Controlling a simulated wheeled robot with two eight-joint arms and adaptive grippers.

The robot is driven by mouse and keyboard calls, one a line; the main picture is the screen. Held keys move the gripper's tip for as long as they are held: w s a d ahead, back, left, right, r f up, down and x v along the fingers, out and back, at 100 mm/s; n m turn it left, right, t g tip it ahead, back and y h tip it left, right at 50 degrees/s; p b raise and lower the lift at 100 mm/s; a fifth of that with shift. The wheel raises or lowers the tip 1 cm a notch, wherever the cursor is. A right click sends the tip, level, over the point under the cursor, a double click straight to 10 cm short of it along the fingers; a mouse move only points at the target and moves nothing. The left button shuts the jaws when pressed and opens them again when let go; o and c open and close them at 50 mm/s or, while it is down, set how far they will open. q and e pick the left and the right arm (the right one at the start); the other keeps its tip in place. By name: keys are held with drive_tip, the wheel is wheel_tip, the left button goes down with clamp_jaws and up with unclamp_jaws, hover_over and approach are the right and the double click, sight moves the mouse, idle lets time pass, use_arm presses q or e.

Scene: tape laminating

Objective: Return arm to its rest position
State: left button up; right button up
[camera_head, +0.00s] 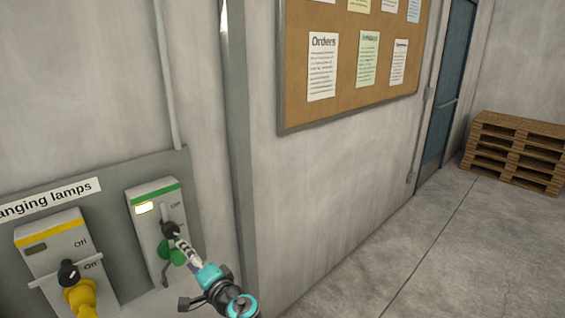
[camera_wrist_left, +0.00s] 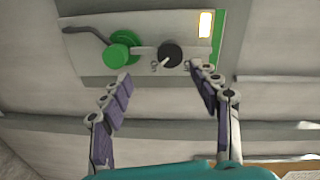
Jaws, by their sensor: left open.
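My left gripper (camera_head: 187,250) is in front of the green-striped switch box (camera_head: 146,228) on the wall panel. In the left wrist view the gripper (camera_wrist_left: 161,75) is open, with its two dark-padded fingers spread apart and nothing between them. The box's black knob (camera_wrist_left: 171,55) lies just beyond the fingertips; I cannot tell whether they touch it. The green plug (camera_wrist_left: 117,56) sits beside the knob. The box's small indicator (camera_head: 145,208) is lit white. My right gripper is not in view.
A yellow-striped switch box (camera_head: 50,240) with a yellow plug (camera_head: 80,296) is to the left under a "hanging lamps" label (camera_head: 50,199). A vertical grey post (camera_head: 240,150) stands right of the panel. A cork board (camera_head: 295,85) hangs beyond it. Pallets (camera_head: 515,150) are stacked far right; the floor there is clear.

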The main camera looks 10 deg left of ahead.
use_arm(q)
drive_tip(key=s+d+f+n+g+h, duration=0.25)
drive_tip(key=s+f+h, duration=0.45)
drive_tip(key=s, duration=0.4)
drive_tip(key=s+d+f+n+g+h, duration=0.1)
drive_tip(key=s+d+f+n+h, duration=0.2)
drive_tip(key=s+d+h, duration=0.3)
drive_tip(key=s+d, duration=0.3)
drive_tip(key=d, duration=0.1)
drive_tip(key=shift+f, duration=0.15)
drive_tip(key=shift+n, duration=0.25)
